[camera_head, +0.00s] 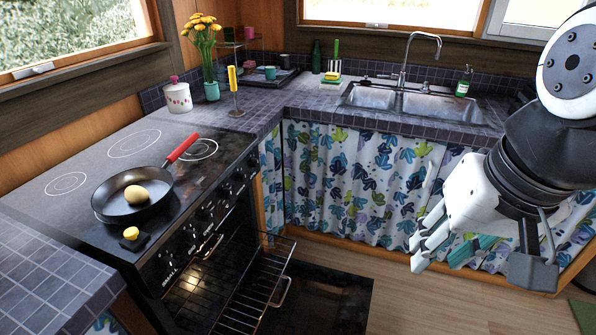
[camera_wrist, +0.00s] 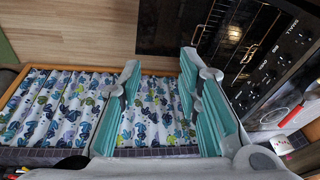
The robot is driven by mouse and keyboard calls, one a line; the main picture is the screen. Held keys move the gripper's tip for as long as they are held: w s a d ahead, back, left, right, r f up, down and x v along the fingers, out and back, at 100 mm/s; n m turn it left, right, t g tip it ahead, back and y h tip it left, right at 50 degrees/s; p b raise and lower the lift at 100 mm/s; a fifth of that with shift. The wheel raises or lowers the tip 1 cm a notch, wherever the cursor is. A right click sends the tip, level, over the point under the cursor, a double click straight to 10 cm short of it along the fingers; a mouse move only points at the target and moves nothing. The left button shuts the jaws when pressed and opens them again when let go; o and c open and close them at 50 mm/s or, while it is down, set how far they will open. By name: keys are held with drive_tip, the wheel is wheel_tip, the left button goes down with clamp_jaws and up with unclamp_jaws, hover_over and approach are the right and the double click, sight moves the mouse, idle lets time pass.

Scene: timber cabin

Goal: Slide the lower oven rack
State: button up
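The oven (camera_head: 205,265) has its door (camera_head: 320,300) folded down and open. Wire rack bars (camera_head: 262,292) stick out of the oven opening above the door; I cannot clearly tell the lower rack from any upper one. In the wrist view, metal rack bars (camera_wrist: 235,33) show at the upper right, beside the dark door (camera_wrist: 165,25). My gripper (camera_head: 430,240) is right of the oven and apart from the rack, in front of the curtained cabinet. In the wrist view its teal fingers (camera_wrist: 160,80) are spread apart with nothing between them.
A pan (camera_head: 130,205) with an egg and a red handle (camera_head: 182,147) sits on the cooktop. A patterned curtain (camera_head: 360,185) hangs under the sink counter. The wooden floor (camera_head: 410,295) right of the open door is clear. The door sits low over the floor.

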drive_tip(key=w+a+f+m+g+y+b, duration=0.35)
drive_tip(key=w+f+m+b, duration=0.45)
drive_tip(key=w+f, duration=0.55)
drive_tip(key=w+a+f+m+g+y+b, duration=0.2)
drive_tip(key=w+f+m+g+y+b, duration=0.15)
drive_tip(key=w+f+m+b, duration=0.7)
drive_tip(key=w+a+f+m+t+y+b, duration=0.1)
drive_tip(key=w+f+m+y+b, duration=0.3)
drive_tip(key=f, duration=0.7)
drive_tip(key=w+a+f+m+y, duration=0.15)
drive_tip(key=w+f, duration=0.35)
drive_tip(key=f, duration=0.7)
drive_tip(key=m+t+y+b, duration=0.2)
drive_tip(key=m+y+b, duration=0.1)
drive_tip(key=m+b, duration=0.7)
approach(285, 292)
drive_tip(key=a, duration=0.3)
drive_tip(key=a+f, duration=0.1)
drive_tip(key=a, duration=0.2)
drive_tip(key=a+f, duration=0.1)
drive_tip(key=a, duration=0.3)
drive_tip(key=shift+s+f, duration=0.15)
drive_tip(key=shift+s, duration=0.1)
drive_tip(key=shift+d, duration=0.1)
clamp_jaws()
